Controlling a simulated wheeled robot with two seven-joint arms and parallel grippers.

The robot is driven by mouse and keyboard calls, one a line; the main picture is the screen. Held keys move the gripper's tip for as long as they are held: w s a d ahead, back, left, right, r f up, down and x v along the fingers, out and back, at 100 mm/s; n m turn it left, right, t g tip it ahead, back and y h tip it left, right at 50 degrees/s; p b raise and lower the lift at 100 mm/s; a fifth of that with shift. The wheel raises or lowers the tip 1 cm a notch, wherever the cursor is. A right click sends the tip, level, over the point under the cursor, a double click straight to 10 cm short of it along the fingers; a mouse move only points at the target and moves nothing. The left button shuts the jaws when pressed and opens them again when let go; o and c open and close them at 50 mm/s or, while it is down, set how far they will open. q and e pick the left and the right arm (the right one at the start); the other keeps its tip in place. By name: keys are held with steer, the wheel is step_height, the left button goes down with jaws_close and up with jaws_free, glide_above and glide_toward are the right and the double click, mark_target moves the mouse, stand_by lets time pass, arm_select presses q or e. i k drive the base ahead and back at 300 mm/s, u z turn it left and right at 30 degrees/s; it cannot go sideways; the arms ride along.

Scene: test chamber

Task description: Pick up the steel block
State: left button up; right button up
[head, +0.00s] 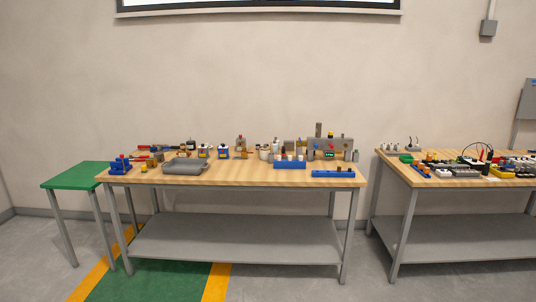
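Neither of my grippers shows in the head view. A long wooden-topped workbench (235,177) stands ahead, some distance away, with many small items on it. No item can be told for certain as the steel block at this distance. Small grey block-like pieces stand towards the back of the bench, one of them (318,130) upright beside a grey device with a green display (330,154). A grey tray (185,167) lies on the left half of the bench.
A blue rack (290,164) and a flat blue holder (333,173) sit on the bench's right half. A green-topped table (76,176) stands left. A second cluttered bench (440,181) stands right, past a narrow gap. The grey lower shelf (235,240) is empty. Floor in front looks clear.

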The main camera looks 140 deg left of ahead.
mark_target(160, 155)
steer(key=u, duration=5.4)
